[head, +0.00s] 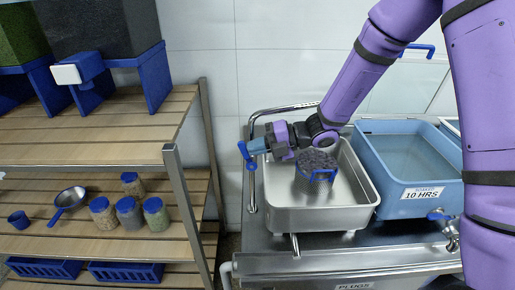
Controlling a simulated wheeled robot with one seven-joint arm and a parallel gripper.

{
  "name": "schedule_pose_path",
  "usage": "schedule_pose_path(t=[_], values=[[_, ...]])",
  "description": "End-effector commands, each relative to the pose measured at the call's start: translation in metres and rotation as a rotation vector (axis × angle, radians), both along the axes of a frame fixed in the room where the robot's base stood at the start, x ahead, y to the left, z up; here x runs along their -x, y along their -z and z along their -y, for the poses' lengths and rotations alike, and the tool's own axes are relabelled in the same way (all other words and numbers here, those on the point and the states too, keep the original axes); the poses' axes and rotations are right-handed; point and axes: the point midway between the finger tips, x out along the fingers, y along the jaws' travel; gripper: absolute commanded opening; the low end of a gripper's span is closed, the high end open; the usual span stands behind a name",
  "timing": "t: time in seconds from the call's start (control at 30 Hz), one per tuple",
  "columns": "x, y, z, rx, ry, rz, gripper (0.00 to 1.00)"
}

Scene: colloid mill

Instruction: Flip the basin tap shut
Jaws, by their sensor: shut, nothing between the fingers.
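The basin tap is a chrome pipe (252,195) standing at the left side of the steel basin (318,219), with a spout (288,108) arching right over the basin's back. Its blue lever (244,154) sticks out on the pipe's left side and looks tilted. My gripper (254,147) points left, shut and empty, right at the lever. The fingertips overlap the lever and pipe in this view, and I cannot tell whether they touch. The tap's joint is partly hidden behind the gripper. I cannot make out any water stream.
A narrow gap separates rack and sink.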

Motion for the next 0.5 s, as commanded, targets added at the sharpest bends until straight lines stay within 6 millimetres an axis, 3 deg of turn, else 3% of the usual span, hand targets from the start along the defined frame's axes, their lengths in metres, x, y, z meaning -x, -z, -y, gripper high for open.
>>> schedule_pose_path(t=[0.37, 0.5], values=[[-0.001, -0.001, -0.026, 0.358, -0.003, -0.005, 0.00], [-0.001, 0.004, -0.034, 0.359, -0.001, -0.014, 0.00]])
